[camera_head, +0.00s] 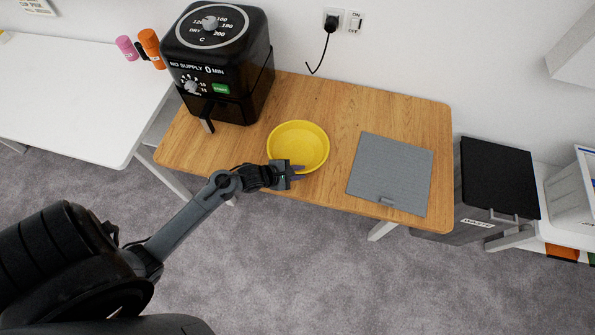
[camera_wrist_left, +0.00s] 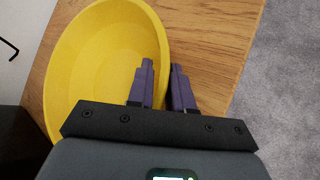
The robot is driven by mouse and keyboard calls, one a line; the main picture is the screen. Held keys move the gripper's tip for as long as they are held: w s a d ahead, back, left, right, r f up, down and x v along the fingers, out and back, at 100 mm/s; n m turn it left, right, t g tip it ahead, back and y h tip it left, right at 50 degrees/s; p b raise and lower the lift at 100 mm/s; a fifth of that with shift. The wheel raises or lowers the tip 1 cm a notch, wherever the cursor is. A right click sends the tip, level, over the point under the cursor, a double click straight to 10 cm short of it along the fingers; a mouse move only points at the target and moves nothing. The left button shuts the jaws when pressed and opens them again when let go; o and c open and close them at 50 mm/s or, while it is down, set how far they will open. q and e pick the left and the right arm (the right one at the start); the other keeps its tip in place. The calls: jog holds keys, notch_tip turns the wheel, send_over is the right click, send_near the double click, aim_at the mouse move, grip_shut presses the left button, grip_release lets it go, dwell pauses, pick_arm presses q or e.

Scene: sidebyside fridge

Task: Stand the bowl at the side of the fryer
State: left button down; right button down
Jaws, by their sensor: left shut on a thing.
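The yellow bowl (camera_head: 297,143) is upright on the wooden table, to the right of the black air fryer (camera_head: 219,62) and apart from it. My left gripper (camera_head: 298,171) is at the bowl's near rim. In the left wrist view, the gripper (camera_wrist_left: 160,82) has one finger inside the bowl (camera_wrist_left: 95,62) and one outside, shut on the rim between them. I cannot tell whether the bowl's base touches the table. My right gripper is not in view.
The wooden table (camera_head: 340,96) has a grey board (camera_head: 390,172) lying to the right of the bowl. A black-lidded bin (camera_head: 497,178) stands at the right.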

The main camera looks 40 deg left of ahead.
pick_arm(q)
jog(key=c, duration=1)
grip_release()
jog(key=shift+f, duration=0.1)
jog(key=shift+s+a+r, duration=0.1)
jog(key=shift+s+r, duration=0.25)
jog(key=shift+r, duration=0.05)
jog(key=p+v, duration=0.2)
jog(key=v, duration=0.8)
jog(key=shift+s+d+r+m+g+y, duration=0.5)
jog(key=shift+s+d+r+m+g, duration=1.05)
jog(key=shift+m, duration=2.85)
jog(key=shift+s+d+r+m+g+y, duration=0.85)
jog(key=shift+s+d+m, duration=1.3)
jog(key=shift+m, duration=2.25)
jog(key=shift+s+d+r+m+g+y, duration=0.15)
jog(key=shift+s+d+r+m+g, duration=1.6)
jog(key=shift+m, duration=2.65)
